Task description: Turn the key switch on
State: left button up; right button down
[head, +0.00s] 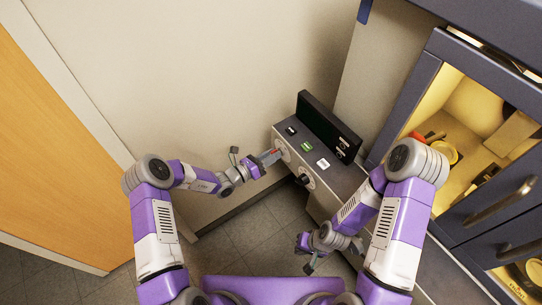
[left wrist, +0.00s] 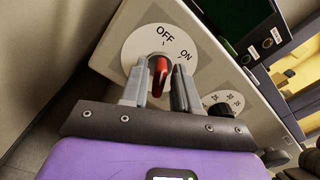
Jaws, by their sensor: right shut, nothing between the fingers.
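The key switch has a red handle (left wrist: 160,72) on a round white dial (left wrist: 137,48) marked OFF and ON. In the left wrist view the handle lines up roughly with the OFF mark, and ON is to its right. My left gripper (head: 272,157) is at the front panel of the console (head: 316,182). Its fingers, also in the left wrist view (left wrist: 160,90), stand on either side of the red handle; whether they press on it is unclear. My right gripper (head: 310,268) is shut and empty, low and away from the panel.
A second dial with a black knob (left wrist: 219,110) sits to the right of the switch. A dark screen panel (head: 330,125) stands on the console with several small buttons. A cabinet with a lit interior (head: 465,110) is at right. A wall is behind my left arm.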

pick_arm(q)
grip_shut()
jog(key=shift+m, duration=0.3)
jog(key=m, duration=0.5)
jog(key=m+p, duration=0.1)
jog(key=m, duration=0.5)
jog(key=shift+s+d+p, duration=0.1)
jog(key=shift+s+p, duration=0.1)
jog(key=shift+p, duration=0.1)
jog(key=shift+m, duration=0.3)
jog(key=shift+o, duration=1.2)
grip_release()
